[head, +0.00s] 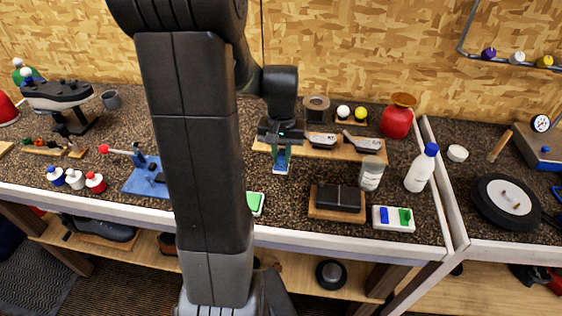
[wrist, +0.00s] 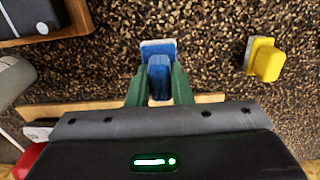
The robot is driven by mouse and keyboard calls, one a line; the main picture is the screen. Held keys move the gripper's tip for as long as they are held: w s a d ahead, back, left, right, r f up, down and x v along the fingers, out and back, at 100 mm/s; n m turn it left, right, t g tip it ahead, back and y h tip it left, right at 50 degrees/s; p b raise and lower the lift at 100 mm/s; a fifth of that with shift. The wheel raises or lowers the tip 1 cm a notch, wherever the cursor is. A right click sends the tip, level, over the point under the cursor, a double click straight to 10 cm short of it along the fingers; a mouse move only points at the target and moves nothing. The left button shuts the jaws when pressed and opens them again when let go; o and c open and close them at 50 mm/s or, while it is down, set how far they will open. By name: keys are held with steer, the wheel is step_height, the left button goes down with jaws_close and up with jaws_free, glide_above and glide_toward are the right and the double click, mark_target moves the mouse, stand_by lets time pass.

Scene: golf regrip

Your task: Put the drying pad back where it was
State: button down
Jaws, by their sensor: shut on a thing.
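My gripper (head: 282,151) is over the bench in the head view, just in front of the wooden rack. Its green fingers are shut on a small blue pad (head: 280,168) with a pale plate at its end. In the wrist view the blue pad (wrist: 158,68) sits between the fingertips (wrist: 158,88). I cannot tell whether it touches the speckled bench top or hangs just above. A yellow pad (wrist: 265,61) of similar shape lies apart on the bench in the wrist view. I cannot tell which pad is the drying pad.
A black block on a wooden base (head: 322,214), a jar (head: 371,174) and a white bottle (head: 421,170) stand to the right. A white tray (head: 393,226) has blue and green pieces. The wooden rack (head: 345,151) holds club heads. My arm hides part of the bench.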

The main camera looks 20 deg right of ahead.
mark_target(282, 165)
steer(key=shift+f, duration=1.7)
steer(key=shift+f, duration=0.1)
steer(key=shift+f, duration=0.15)
steer(key=c, duration=1.3)
jaws_free()
step_height(282, 165, up, 12)
steer(key=shift+r, duration=0.25)
steer(key=shift+f, duration=0.1)
step_height(282, 165, down, 13)
steer(key=shift+r, duration=1.65)
